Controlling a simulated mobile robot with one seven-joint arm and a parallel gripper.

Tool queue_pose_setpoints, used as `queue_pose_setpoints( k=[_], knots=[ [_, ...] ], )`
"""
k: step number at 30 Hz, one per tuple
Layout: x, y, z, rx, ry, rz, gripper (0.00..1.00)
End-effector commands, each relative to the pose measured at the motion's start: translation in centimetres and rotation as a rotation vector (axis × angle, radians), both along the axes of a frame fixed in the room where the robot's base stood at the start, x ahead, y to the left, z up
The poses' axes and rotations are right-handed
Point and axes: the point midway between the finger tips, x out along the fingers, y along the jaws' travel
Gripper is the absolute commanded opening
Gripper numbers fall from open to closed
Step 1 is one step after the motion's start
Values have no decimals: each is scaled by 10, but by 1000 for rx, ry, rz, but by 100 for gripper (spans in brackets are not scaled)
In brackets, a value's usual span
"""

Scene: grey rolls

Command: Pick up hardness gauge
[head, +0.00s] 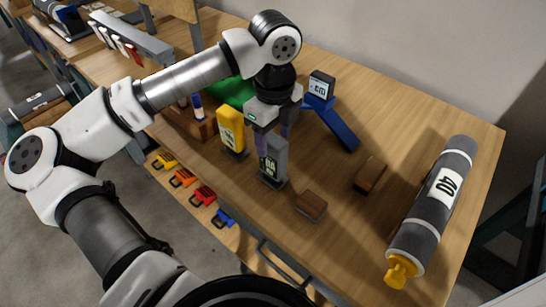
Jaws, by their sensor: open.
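A dark grey upright handheld device (274,163) with a small display stands on the wooden table, below my gripper. It looks like the hardness gauge, though I cannot tell for sure. My gripper (273,142) points down and is open, its fingers at the top of this device. I cannot tell whether the fingers touch it. A yellow upright device (230,130) with a display stands just left of it. A blue tool with a dark display head (335,122) leans behind, to the right.
A large grey roll (435,205) with a yellow end knob lies at the right of the table (330,235). Two small brown blocks (311,204) (369,174) lie between. A green object (232,91) is behind my gripper. Free table lies at front right.

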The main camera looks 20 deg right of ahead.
Motion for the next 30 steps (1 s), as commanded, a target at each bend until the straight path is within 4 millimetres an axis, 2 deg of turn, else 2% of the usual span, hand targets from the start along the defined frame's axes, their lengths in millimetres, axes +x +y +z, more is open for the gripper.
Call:
queue_pose_setpoints(
  k=[9, 18, 30],
  knots=[
    [-1, 2, -39, -3, 4, -1, 56],
    [0, 2, -45, -1, 0, -1, 56],
    [0, 2, -45, -1, 0, -1, 4]
  ],
)
